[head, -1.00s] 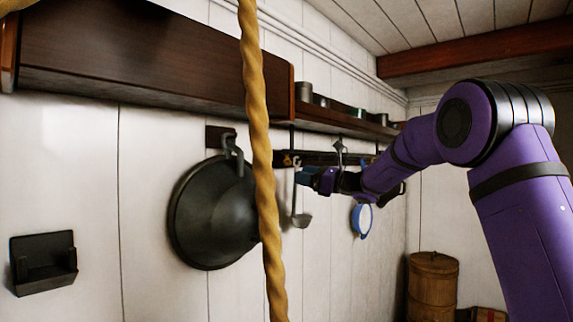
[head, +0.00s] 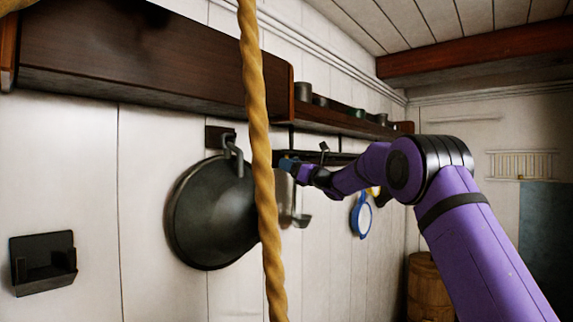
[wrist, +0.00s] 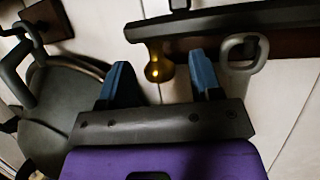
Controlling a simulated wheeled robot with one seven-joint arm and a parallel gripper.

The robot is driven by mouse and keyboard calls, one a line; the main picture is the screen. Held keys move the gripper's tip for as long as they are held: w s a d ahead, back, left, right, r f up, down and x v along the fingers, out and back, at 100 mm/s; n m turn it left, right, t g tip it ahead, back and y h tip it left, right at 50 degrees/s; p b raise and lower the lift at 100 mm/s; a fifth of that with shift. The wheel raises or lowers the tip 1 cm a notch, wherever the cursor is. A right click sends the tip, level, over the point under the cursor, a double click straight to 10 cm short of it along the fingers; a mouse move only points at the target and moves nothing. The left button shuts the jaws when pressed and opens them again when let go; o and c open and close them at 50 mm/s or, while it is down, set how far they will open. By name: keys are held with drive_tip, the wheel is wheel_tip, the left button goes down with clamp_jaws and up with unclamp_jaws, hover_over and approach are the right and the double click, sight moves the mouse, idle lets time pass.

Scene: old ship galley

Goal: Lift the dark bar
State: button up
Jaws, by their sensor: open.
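The dark bar (wrist: 235,20) runs across the top of the wrist view, against the pale plank wall. In the head view it shows as a dark strip (head: 342,158) under the shelf, partly behind my arm. A brass knob (wrist: 158,66) lies at the bar's left end, and a grey hook (wrist: 245,52) hangs over its lower edge. My gripper (wrist: 162,78) is open, with blue fingers apart below the bar and the knob showing between them. It also shows in the head view (head: 288,165), just right of the rope. Nothing is held. Contact with the bar cannot be told.
A large dark pan (head: 205,215) hangs left of my gripper. A twisted rope (head: 258,130) hangs in front. A wooden shelf (head: 345,122) is above. A ladle (head: 301,220) and a blue-rimmed round item (head: 362,216) hang below. A barrel (head: 425,285) stands lower right.

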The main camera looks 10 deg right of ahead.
drive_tip(key=shift+w+a+r, duration=0.25)
drive_tip(key=shift+w+a, duration=0.2)
drive_tip(key=shift+a, duration=0.05)
drive_tip(key=shift+c, duration=0.4)
clamp_jaws()
drive_tip(key=shift+s, duration=0.1)
